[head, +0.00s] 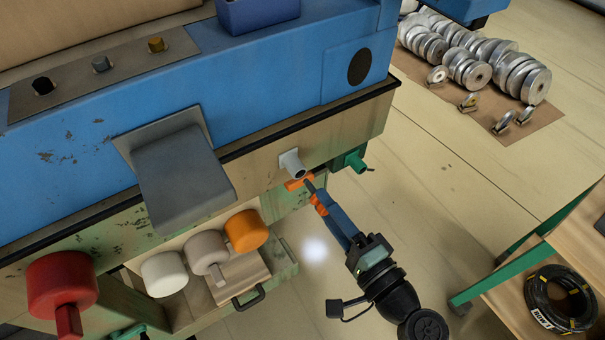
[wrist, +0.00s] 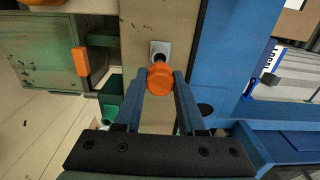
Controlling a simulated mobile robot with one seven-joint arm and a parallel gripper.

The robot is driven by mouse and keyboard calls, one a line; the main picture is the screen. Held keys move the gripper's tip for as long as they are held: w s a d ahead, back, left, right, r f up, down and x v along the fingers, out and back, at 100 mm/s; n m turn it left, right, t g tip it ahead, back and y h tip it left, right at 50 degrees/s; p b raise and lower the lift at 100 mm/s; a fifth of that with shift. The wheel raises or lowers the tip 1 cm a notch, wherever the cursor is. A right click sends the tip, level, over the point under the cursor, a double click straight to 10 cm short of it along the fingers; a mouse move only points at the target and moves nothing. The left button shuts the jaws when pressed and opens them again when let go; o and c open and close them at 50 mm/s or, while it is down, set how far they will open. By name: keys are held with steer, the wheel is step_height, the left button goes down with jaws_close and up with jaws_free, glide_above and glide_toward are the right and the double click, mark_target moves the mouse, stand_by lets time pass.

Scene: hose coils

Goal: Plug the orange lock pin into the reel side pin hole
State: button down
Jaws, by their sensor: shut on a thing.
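My gripper (head: 325,208) is shut on the orange lock pin (head: 319,203). In the wrist view, the pin's faceted orange head (wrist: 160,79) sits between the two blue fingers (wrist: 160,92). Its short dark shaft points away from my gripper. The pin hole is in a pale grey fitting (head: 291,163) on the wooden side panel, which shows as a square plate in the wrist view (wrist: 153,47). The shaft lines up close to this fitting, and in the head view its tip shows just below right of it. The pin head partly hides the hole, and I cannot tell whether the tip touches it.
An orange block (wrist: 81,62) is on the green cabinet edge beside the fitting. A green spout (head: 355,161) juts out to the right. A grey bracket (head: 182,170) and orange, white and red knobs stick out at left. Floor below my gripper is open.

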steer(key=v, duration=0.6)
steer(key=shift+w, duration=0.1)
stand_by(0.4)
steer(key=w+d+f+b, duration=1)
steer(key=w+b, duration=0.3)
steer(key=b, duration=0.6)
steer(key=shift+w+d+f, duration=0.4)
steer(key=shift+f, duration=0.35)
stand_by(1.1)
steer(key=shift+w, duration=0.1)
stand_by(0.5)
steer(key=shift+b+x, duration=0.3)
steer(key=shift+x, duration=0.85)
steer(key=shift+b+x, duration=0.45)
steer(key=shift+x, duration=1)
